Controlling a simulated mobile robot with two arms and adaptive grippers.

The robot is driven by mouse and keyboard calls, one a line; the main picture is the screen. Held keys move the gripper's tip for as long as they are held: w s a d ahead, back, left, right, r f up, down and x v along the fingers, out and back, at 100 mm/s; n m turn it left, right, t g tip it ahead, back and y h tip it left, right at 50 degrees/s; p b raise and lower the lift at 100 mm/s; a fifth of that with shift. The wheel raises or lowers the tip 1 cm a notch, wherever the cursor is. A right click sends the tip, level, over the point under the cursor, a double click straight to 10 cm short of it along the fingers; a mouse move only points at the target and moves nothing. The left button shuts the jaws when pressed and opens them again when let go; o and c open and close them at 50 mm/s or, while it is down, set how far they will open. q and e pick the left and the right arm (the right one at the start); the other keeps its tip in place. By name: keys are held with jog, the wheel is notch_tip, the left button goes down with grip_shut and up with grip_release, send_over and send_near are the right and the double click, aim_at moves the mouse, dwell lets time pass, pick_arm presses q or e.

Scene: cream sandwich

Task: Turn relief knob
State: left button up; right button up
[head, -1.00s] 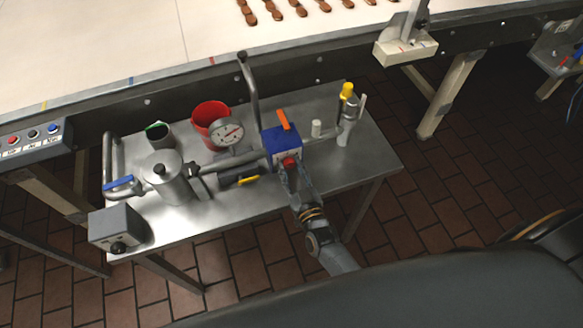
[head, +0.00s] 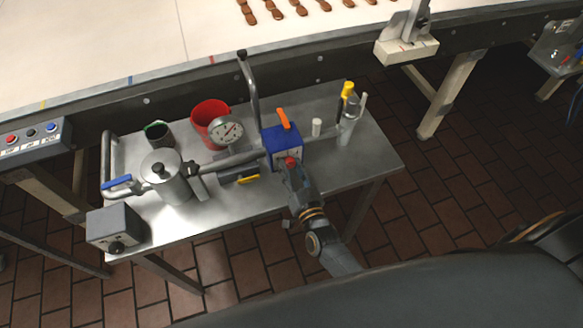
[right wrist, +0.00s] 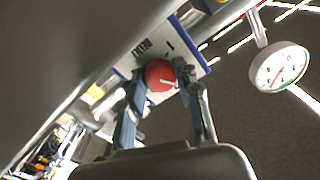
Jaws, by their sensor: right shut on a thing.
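The relief knob (head: 290,162) is a small red knob on the front of a blue block (head: 282,141) on the steel cart. In the right wrist view the knob (right wrist: 160,75) is round, with a pale pointer line, in front of a white marked plate. My right gripper (head: 290,168) reaches it from the front. In the right wrist view its two fingers (right wrist: 160,80) stand on either side of the knob, shut on it. The fingertips hide part of the knob's edge. My left gripper is not in view.
A round gauge (head: 229,131), a red cup (head: 210,118), an orange lever (head: 283,118) and a steel pot (head: 170,182) stand around the block on the cart (head: 215,213). A yellow-topped valve (head: 347,92) is to the right. A conveyor (head: 130,50) runs behind.

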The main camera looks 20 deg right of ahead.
jog(key=shift+m, duration=0.4)
jog(key=o, duration=1.2)
jog(key=shift+c, duration=0.2)
jog(key=shift+s, duration=0.1)
jog(key=s, duration=1.2)
jog(key=shift+d, duration=0.2)
jog(key=shift+w, duration=0.1)
